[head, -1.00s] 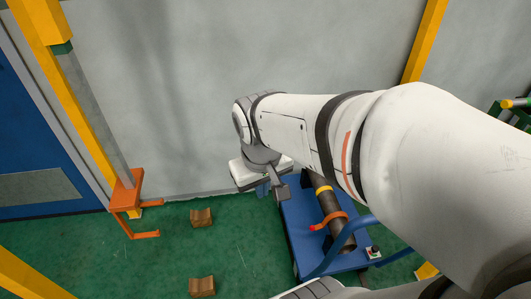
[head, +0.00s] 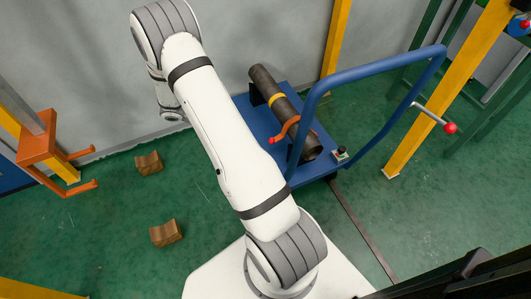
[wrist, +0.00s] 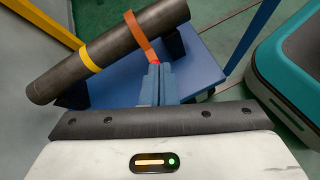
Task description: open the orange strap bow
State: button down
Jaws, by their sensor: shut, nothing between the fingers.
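The orange strap bow (head: 290,125) lies across the dark pipe (head: 263,80) on the blue cart, with its red end sticking out on the left side of the pipe. In the wrist view the orange strap bow (wrist: 140,36) crosses the pipe (wrist: 120,45) and runs down towards my fingertips. My gripper (wrist: 158,70) has its blue fingers shut together and empty. The red end shows just beyond the fingertips, partly hidden by them; I cannot tell whether they touch. In the head view my fingers do not show clearly.
A yellow band (head: 278,97) also rings the pipe. The blue cart (head: 243,108) has a tall blue handle (head: 385,65) on its right. Two brown blocks (head: 149,163) (head: 166,233) lie on the green floor. An orange bracket (head: 37,150) stands at left, a yellow post (head: 440,90) at right.

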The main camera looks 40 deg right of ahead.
jog(key=w+d+f+n+t+h+b, duration=0.1)
jog(key=d+f+n+h+b, duration=0.15)
jog(key=f, duration=0.95)
jog(key=d+f+n+h+b, duration=0.1)
jog(key=f+n+b, duration=0.25)
jog(key=f, duration=0.75)
jog(key=shift+m, duration=0.4)
jog(key=b+x, duration=0.1)
jog(key=x, duration=0.2)
jog(key=b+x, duration=0.1)
jog(key=x, duration=0.2)
jog(key=b+x, duration=0.1)
jog(key=x, duration=0.3)
jog(key=shift+w+a+f, duration=0.1)
jog(key=shift+f, duration=0.3)
jog(key=r, duration=0.3)
jog(key=shift+d+b, duration=0.25)
jog(key=shift+b, duration=0.1)
jog(key=shift+r, duration=0.6)
